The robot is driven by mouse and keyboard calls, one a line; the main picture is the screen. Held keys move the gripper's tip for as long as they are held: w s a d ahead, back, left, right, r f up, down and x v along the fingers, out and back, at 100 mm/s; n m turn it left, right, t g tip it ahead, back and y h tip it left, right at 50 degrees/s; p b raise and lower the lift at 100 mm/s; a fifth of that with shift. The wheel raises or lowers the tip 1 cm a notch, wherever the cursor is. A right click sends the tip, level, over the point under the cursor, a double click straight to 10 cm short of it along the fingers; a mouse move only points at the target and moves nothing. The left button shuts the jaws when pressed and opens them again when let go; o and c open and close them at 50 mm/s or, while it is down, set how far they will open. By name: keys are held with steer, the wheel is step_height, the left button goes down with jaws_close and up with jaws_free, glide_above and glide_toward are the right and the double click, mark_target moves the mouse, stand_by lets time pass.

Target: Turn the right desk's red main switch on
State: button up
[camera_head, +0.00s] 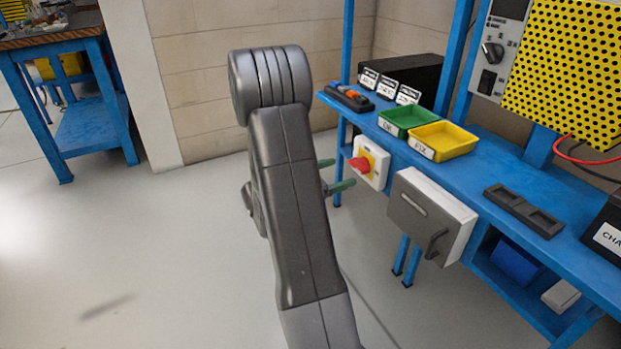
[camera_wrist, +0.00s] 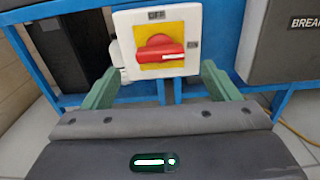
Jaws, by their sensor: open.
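The red main switch (camera_head: 361,164) is a red knob on a yellow plate in a white box, mounted on the front edge of the right blue desk (camera_head: 462,172). In the wrist view the red knob (camera_wrist: 160,49) is straight ahead, its grip bar lying roughly horizontal. An "OFF" label shows above it, and a smaller label shows at its right. My gripper (camera_head: 335,174) is open, its green fingers pointing at the switch from the left. In the wrist view the fingers (camera_wrist: 158,88) stand apart on either side, below the knob and not touching it.
A grey-and-white breaker box (camera_head: 432,216) with a handle hangs right of the switch; part of it shows in the wrist view (camera_wrist: 285,42). Green (camera_head: 407,119) and yellow (camera_head: 443,141) trays stand on the desk above. The floor at left is clear.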

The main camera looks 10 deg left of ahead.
mark_target(354, 167)
steer(key=p+v, duration=0.1)
steer(key=v, duration=0.7)
steer(key=shift+a, duration=0.15)
steer(key=shift+s, duration=0.1)
steer(key=b+x, duration=0.2)
steer(key=x, duration=1.2)
steer(key=shift+b, duration=0.3)
steer(key=shift+s+a, duration=0.1)
steer(key=shift+a, duration=0.1)
